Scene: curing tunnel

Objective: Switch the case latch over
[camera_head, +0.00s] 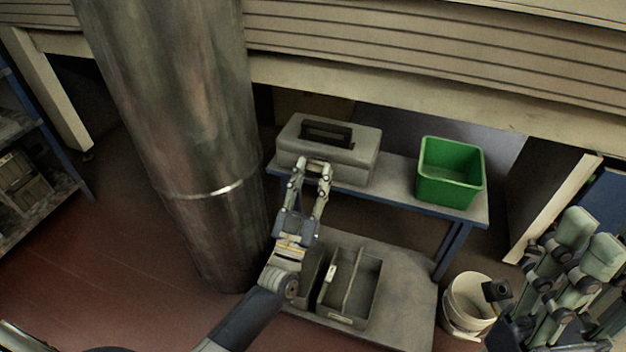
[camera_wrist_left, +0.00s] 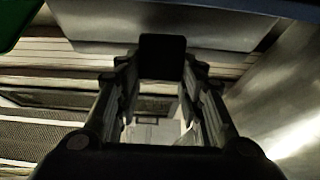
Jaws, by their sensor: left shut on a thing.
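The grey case (camera_head: 352,158) stands closed on the bench, with a dark handle (camera_head: 327,132) on its lid. My left gripper (camera_head: 316,164) is at the front face of the case, its fingertips at the upper front edge. It is shut on a small part there, taken to be the case latch; the fingers hide the latch, so its position cannot be told. In the left wrist view the left gripper (camera_wrist_left: 162,58) shows a dark block at the fingertips. My right gripper (camera_head: 590,243) is at the lower right, away from the case; its opening is unclear.
A green bin (camera_head: 450,192) stands on the bench (camera_head: 399,187) right of the case. A large metal column (camera_head: 185,120) rises close to the left. Below are a divided grey tray (camera_head: 366,317) on a lower shelf (camera_head: 405,290) and a white bucket (camera_head: 461,318).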

